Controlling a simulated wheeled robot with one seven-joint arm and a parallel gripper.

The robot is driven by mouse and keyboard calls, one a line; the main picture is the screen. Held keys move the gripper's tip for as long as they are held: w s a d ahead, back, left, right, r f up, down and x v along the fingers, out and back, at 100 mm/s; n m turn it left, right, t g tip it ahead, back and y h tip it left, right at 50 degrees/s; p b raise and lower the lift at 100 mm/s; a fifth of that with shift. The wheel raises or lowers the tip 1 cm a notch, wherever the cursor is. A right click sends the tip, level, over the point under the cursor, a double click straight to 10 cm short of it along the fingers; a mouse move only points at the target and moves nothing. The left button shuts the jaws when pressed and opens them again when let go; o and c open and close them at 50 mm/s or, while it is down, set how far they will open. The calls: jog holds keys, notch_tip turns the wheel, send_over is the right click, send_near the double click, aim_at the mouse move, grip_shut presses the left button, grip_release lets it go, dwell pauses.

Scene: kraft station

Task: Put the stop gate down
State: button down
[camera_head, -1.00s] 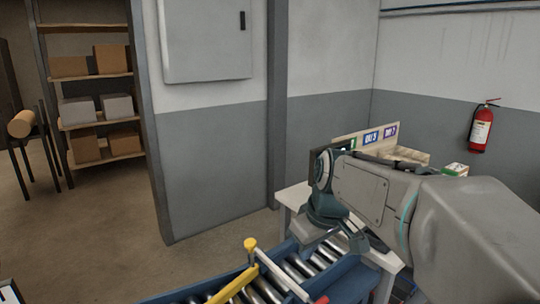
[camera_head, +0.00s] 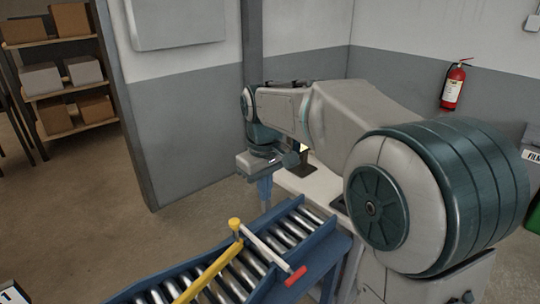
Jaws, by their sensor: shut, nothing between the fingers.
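The stop gate is a pale bar (camera_head: 264,249) with a red end (camera_head: 296,276). It reaches from beside a yellow knob (camera_head: 235,224) across the roller conveyor (camera_head: 320,238) to its near side rail. The bar looks low over the rollers; I cannot tell whether it touches them. A yellow rail (camera_head: 207,277) runs from below the knob toward the bottom edge. My gripper (camera_head: 265,200) points down beyond the conveyor's far side, apart from the bar. Its blue fingers are shut and empty, with the tips small in view.
A white table (camera_head: 318,186) stands behind the conveyor, partly hidden by my arm. A shelf with boxes (camera_head: 40,80) is at the far left. A fire extinguisher (camera_head: 453,86) hangs on the right wall. The floor left of the conveyor is clear.

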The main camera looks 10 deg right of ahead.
notch_tip(320, 180, up, 7)
dwell(0.3)
jog(key=shift+s+f, duration=0.1)
jog(key=s+d+f+m+t, duration=0.1)
jog(key=s+d+f+m, duration=0.1)
jog(key=s, duration=0.4)
jog(key=s+d+f+m, duration=0.2)
jog(key=s+d+f, duration=0.3)
jog(key=s+f, duration=0.2)
jog(key=s+d+f+m+t, duration=0.1)
jog(key=s+d+f+m, duration=0.1)
jog(key=s, duration=0.4)
notch_tip(320, 180, down, 3)
jog(key=shift+s+d+r+m+t, duration=0.15)
jog(key=shift+s+d+m+t, duration=0.2)
jog(key=shift+d, duration=0.4)
jog(key=shift+w, duration=0.1)
